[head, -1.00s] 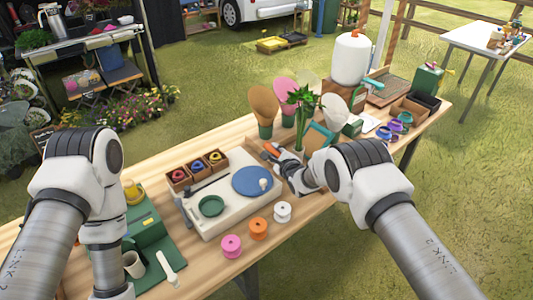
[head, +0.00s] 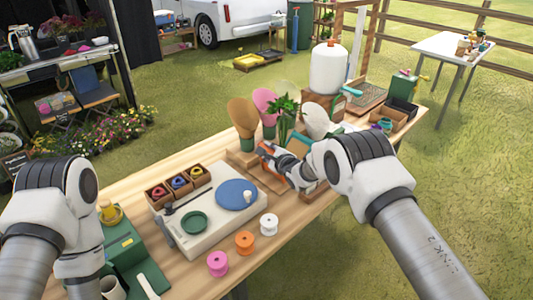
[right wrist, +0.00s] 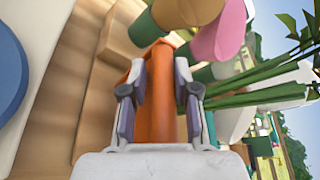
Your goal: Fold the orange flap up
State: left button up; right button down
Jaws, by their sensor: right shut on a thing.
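The orange flap (right wrist: 158,100) is between the two fingers of my right gripper (right wrist: 158,88) in the right wrist view. The fingers are shut on it from both sides. It stands up from the wooden stand (right wrist: 98,85) beside it.
A white board with a blue disc (head: 237,193) lies left of my right gripper. Green stems (head: 284,118) and paper cones (head: 243,115) stand close behind it. Pink, orange and white spools (head: 244,241) stand along the front edge.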

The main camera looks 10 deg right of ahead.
jog(key=shift+w+d+r, duration=0.2)
jog(key=shift+d+r, duration=0.1)
jog(key=c, duration=1)
grip_release()
jog(key=shift+o, duration=0.2)
jog(key=shift+w+d+f, duration=0.1)
jog(key=shift+d+f, duration=0.05)
jog(key=shift+f, duration=0.15)
jog(key=shift+s, duration=0.3)
jog(key=v, duration=1.1)
jog(key=shift+s+r, duration=0.2)
